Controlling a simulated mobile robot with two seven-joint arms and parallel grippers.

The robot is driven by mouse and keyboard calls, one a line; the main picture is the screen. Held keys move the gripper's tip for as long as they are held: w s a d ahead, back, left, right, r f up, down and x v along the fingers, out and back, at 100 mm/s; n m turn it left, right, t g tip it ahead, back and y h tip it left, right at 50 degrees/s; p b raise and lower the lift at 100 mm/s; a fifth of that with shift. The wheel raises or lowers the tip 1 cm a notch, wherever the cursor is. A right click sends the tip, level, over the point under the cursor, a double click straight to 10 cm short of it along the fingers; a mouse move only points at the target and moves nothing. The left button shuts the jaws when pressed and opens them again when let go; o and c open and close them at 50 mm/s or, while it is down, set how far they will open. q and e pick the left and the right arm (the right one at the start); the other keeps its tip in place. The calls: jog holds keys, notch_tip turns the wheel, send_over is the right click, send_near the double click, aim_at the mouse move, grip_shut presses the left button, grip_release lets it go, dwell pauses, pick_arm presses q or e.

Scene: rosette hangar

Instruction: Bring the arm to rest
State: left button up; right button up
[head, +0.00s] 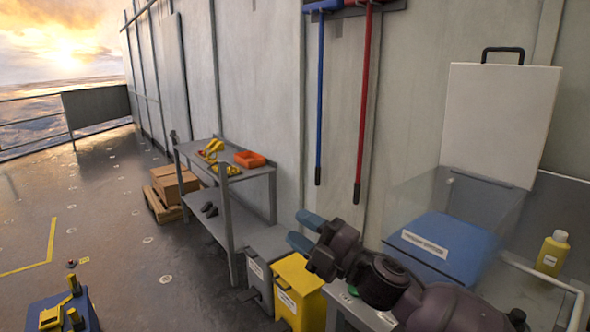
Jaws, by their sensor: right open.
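My right arm (375,283) reaches in from the bottom right, dark and jointed. It ends in my right gripper (305,232), whose two blue fingers point up and left. The fingers are apart, with nothing seen between them. In the picture the gripper lies in front of the wall, above a yellow bin (298,291) and a grey bin (262,283). My left gripper is not in view.
A grey shelf table (225,180) with an orange tray (250,159) stands left of the gripper. A clear-walled basin with a blue panel (440,240) and a yellow bottle (552,252) are at right. Boxes (173,185) sit on a pallet. Floor at left is mostly open.

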jog(key=s+d+f+m+t+h, duration=0.2)
jog(key=s+d+f+m+h, duration=0.1)
jog(key=d+f+m+h, duration=0.6)
jog(key=s+d+f+m+t+h, duration=0.2)
jog(key=d+f+m+t+h, duration=0.15)
jog(key=d+f+m, duration=0.6)
jog(key=s+d+f+m+g+h, duration=0.2)
jog(key=s+d+f+m, duration=0.1)
jog(key=s+f, duration=0.7)
jog(key=s+d+f+m+g+h, duration=0.3)
jog(key=s+d+f+m, duration=0.1)
jog(key=s+f, duration=0.6)
jog(key=s, duration=0.2)
jog(key=shift+s+d+f+g+h, duration=0.35)
jog(key=shift+d+f, duration=0.05)
